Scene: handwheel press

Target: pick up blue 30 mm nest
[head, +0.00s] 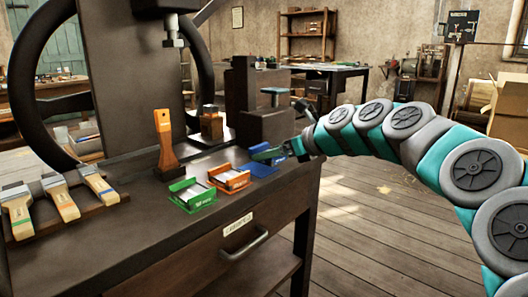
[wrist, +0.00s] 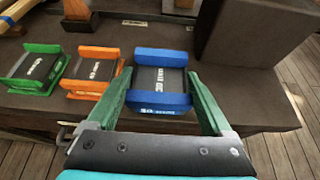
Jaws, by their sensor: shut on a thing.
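The blue 30 mm nest (wrist: 160,80) is a small blue tray with raised front and back walls and a dark middle with a white label. In the wrist view my gripper (wrist: 160,75) has one green finger along each side of it, shut on it. In the head view my gripper (head: 278,153) partly hides the blue nest (head: 297,146). The nest appears a little above the bench, but the gap is hard to judge.
An orange nest (head: 229,179) and a green nest (head: 192,195) stand to the left on the bench (head: 150,225). An orange-handled brush (head: 166,140) stands behind them. Several brushes (head: 60,198) lie at far left. A dark block (wrist: 250,32) stands close behind right.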

